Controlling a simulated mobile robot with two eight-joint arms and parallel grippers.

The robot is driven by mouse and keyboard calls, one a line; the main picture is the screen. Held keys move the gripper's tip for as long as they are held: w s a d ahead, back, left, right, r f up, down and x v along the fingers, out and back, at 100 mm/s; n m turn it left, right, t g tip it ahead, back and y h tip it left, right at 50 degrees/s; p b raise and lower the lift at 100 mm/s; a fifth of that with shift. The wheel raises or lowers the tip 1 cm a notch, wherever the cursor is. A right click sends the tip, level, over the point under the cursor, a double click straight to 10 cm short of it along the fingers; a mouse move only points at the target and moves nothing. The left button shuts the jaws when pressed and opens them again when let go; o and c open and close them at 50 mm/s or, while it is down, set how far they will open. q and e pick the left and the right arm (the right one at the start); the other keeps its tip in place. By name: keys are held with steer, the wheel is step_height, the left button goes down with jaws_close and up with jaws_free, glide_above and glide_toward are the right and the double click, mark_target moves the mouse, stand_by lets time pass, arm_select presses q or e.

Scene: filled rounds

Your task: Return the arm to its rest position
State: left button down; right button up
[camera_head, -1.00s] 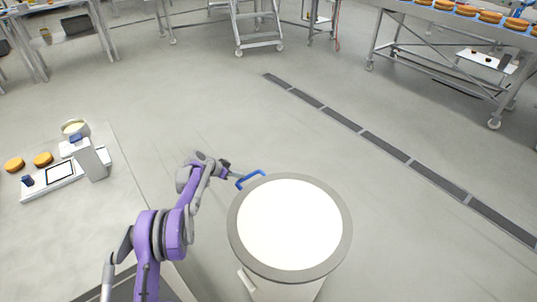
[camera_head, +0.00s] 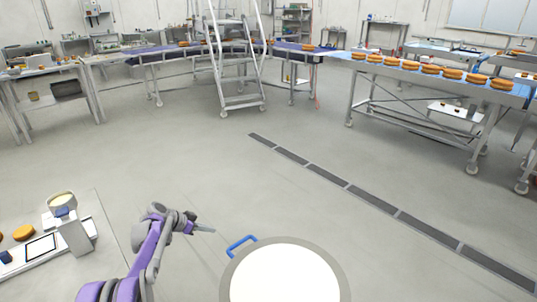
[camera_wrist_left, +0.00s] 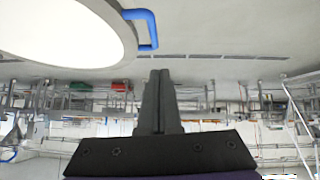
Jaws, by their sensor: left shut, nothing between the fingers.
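My left arm (camera_head: 147,250) is purple and grey and comes in from the lower left. My left gripper (camera_head: 212,230) is shut and empty. It is to the left of the blue handle (camera_head: 240,243) on the round container, with a small gap in the picture. In the left wrist view the shut fingers (camera_wrist_left: 160,76) point toward the blue handle (camera_wrist_left: 151,25), which is apart from them. The round container (camera_head: 336,277) has a grey rim and a white top or filling. My right gripper is not in view.
At left, a table (camera_head: 105,222) carries a scale (camera_head: 72,235), a bowl (camera_head: 61,200) and orange-brown rounds (camera_head: 23,232). A wheeled stair (camera_head: 240,101) and a conveyor (camera_head: 400,75) with several rounds stand farther back. Open floor with a drain strip lies between.

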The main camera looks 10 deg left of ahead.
arm_select(q)
steer(key=s+d+r+n+g+y+p, duration=0.2)
steer(key=s+d+r+n+y+p, duration=0.15)
steer(key=s+d+r, duration=1.15)
steer(key=s+d+n+y+p, duration=0.2)
steer(key=s+n+p, duration=0.1)
steer(key=s, duration=2.2)
steer(key=shift+f+t+y+p, duration=0.35)
steer(key=shift+f+p, duration=0.1)
steer(key=shift+p, duration=0.35)
steer(key=shift+s+d+n, duration=0.1)
steer(key=shift+n, duration=0.15)
